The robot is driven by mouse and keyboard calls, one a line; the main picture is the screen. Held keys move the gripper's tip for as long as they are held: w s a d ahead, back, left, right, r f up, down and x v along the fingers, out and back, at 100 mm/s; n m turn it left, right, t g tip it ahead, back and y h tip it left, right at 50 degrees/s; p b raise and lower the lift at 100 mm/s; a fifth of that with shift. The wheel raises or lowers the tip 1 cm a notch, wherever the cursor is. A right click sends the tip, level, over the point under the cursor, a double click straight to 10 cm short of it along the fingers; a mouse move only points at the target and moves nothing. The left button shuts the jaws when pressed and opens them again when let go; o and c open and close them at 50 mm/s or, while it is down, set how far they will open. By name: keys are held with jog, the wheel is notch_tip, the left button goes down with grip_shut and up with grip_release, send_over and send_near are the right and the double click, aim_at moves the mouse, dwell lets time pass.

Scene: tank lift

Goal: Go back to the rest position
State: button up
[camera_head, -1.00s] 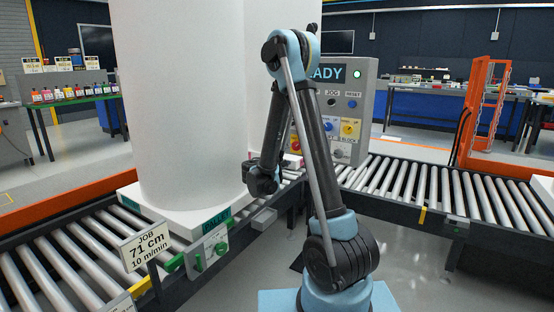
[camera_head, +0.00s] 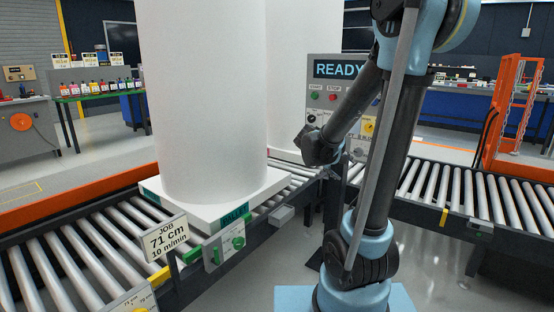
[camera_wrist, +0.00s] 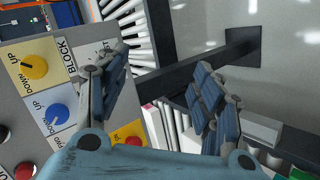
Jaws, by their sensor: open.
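My gripper (camera_wrist: 163,92) is open and empty in the wrist view, with its two jointed fingers spread apart. The control panel (camera_wrist: 20,105) lies to its left there, with a yellow knob (camera_wrist: 33,66) and a blue knob (camera_wrist: 56,114). The left finger overlaps the panel face; I cannot tell the gap. In the head view my arm is bent, its elbow high and cut off by the top edge. Its wrist end hangs in front of the panel (camera_head: 322,75), which reads READY. The fingers are too small to make out there.
A tall white cylinder (camera_head: 208,100) stands on a white pallet (camera_head: 265,192) on the left roller conveyor (camera_head: 120,245). A second white cylinder (camera_head: 290,60) is behind it. Another roller conveyor (camera_head: 480,200) runs right, near an orange frame (camera_head: 505,110). A JOB sign (camera_head: 167,240) stands in front.

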jog(key=s+a+f+m+g+y, duration=0.1)
jog(key=s+a+f+y, duration=0.1)
jog(key=s, duration=0.7)
jog(key=s+a+f+m+g+y, duration=0.2)
jog(key=s+f+y, duration=0.1)
jog(key=s, duration=0.6)
jog(key=s+a+f+m+g+y, duration=0.1)
jog(key=s+a+f+y, duration=0.1)
jog(key=s, duration=0.8)
jog(key=shift+f+m+g+y, duration=0.3)
jog(key=shift+f+g+y, duration=0.15)
jog(key=shift+f, duration=0.3)
jog(key=shift+w+f, duration=0.2)
jog(key=shift+w, duration=0.2)
